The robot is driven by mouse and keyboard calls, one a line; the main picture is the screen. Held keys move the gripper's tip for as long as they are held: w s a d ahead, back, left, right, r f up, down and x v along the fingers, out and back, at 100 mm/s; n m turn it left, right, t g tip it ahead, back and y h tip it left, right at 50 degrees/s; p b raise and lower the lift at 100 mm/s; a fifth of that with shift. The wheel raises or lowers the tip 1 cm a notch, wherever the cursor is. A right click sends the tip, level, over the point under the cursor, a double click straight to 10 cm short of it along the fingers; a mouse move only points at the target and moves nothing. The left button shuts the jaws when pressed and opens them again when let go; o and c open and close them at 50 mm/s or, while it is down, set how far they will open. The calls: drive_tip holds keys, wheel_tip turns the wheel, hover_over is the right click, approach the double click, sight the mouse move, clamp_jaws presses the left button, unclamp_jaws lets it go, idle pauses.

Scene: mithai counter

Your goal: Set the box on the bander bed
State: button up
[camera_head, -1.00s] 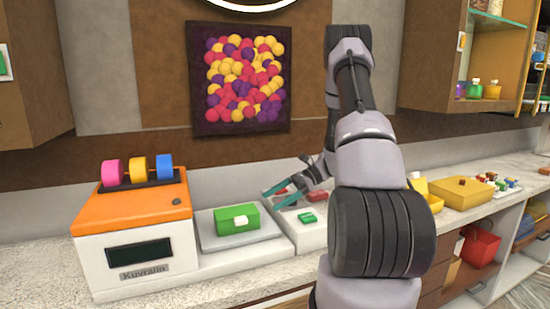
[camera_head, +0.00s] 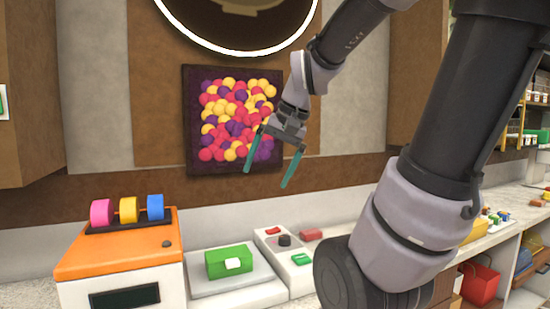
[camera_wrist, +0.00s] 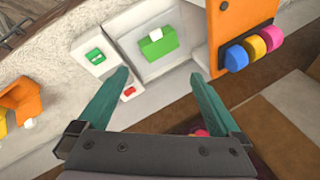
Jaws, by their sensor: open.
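A green box (camera_head: 229,261) with a white label sits on the pale flat bed (camera_head: 262,293) beside the orange and white machine (camera_head: 118,258). The box also shows in the wrist view (camera_wrist: 158,43), resting on the bed (camera_wrist: 163,69). My gripper (camera_head: 266,178) is open and empty, with its teal fingers spread. It is raised well above the counter, in front of the ball picture, and is apart from the box. In the wrist view my gripper's fingers (camera_wrist: 158,90) point towards the counter, with the box beyond them.
A control panel (camera_head: 286,258) with red and green buttons and a dark knob stands right of the bed. Three coloured rolls (camera_head: 128,210) top the machine. A red block (camera_head: 312,235) lies behind the panel. A red bin (camera_head: 480,284) is on the lower shelf at right.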

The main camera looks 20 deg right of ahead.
drive_tip(key=s+r+t, duration=0.1)
drive_tip(key=s+r+n+t, duration=0.1)
drive_tip(key=s+r, duration=0.1)
drive_tip(key=shift+s+r+n+t+h, duration=0.1)
drive_tip(key=shift+s+n+t+h, duration=0.2)
drive_tip(key=shift+t+h, duration=0.1)
idle(2.1)
